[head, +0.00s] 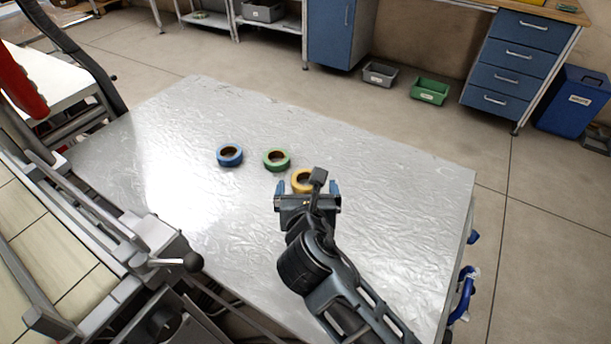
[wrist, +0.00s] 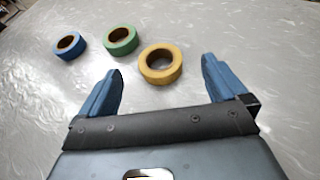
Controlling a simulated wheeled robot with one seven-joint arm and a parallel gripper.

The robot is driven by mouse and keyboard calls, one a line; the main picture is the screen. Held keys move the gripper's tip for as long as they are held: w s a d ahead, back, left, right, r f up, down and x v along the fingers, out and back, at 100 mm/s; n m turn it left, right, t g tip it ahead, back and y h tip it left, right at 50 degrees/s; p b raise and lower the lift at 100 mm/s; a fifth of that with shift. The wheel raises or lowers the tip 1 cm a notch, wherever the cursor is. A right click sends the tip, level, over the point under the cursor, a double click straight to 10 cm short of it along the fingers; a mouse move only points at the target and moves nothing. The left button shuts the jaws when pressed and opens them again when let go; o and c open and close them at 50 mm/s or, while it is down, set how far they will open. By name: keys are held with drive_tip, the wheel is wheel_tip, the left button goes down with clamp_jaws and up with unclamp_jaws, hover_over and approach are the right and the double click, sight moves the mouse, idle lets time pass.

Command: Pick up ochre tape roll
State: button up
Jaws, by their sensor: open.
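The ochre tape roll (head: 299,187) lies flat on the metal table (head: 400,180), partly hidden behind my gripper in the head view. In the wrist view the ochre tape roll (wrist: 161,75) lies ahead of my gripper, roughly between the lines of its two fingers but beyond their tips. My gripper (head: 308,190) has blue fingers. In the wrist view my gripper (wrist: 163,75) is open, with nothing between the fingers. I cannot tell its exact height above the table.
A green tape roll (head: 277,161) and a blue tape roll (head: 229,157) lie left of the ochre one. The green roll (wrist: 120,41) is close beside it in the wrist view. The table is otherwise clear. Blue drawers (head: 505,60) stand beyond it.

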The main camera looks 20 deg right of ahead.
sight(305, 174)
drive_tip(key=x, duration=0.5)
drive_tip(key=shift+w+a+f, duration=0.1)
drive_tip(key=shift+w+f, duration=0.05)
drive_tip(key=shift+f, duration=0.4)
drive_tip(key=shift+c, duration=0.3)
drive_tip(key=c, duration=1)
drive_tip(key=shift+c, duration=0.3)
drive_tip(key=shift+r, duration=0.15)
